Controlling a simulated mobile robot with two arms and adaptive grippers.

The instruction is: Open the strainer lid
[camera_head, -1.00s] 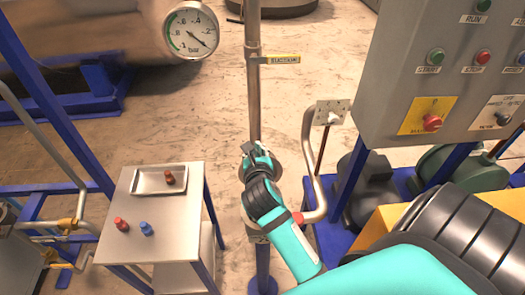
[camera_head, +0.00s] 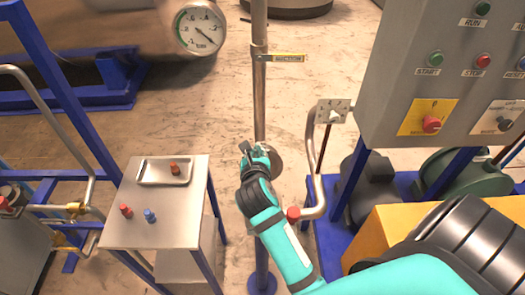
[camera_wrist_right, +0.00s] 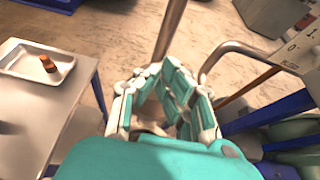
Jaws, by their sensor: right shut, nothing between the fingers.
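The strainer shows as a round grey metal part (camera_head: 273,160) on the vertical pipe (camera_head: 259,95), in the middle of the head view. My right gripper hides much of it, so I cannot tell how its lid stands. My right gripper (camera_head: 250,150) is shut and empty, in front of and slightly left of the pipe. I cannot tell whether it touches the strainer. In the right wrist view the gripper's teal fingers (camera_wrist_right: 165,95) are in the middle, with the pipe (camera_wrist_right: 170,30) beyond them. My left gripper is not in view.
A metal side table (camera_head: 185,228) with a tray (camera_head: 150,180) and small red and blue parts stands left. A bent pipe with a red end (camera_head: 293,213) is close on the right. A control cabinet (camera_head: 400,70) is upper right, a pressure gauge (camera_head: 199,28) upper left.

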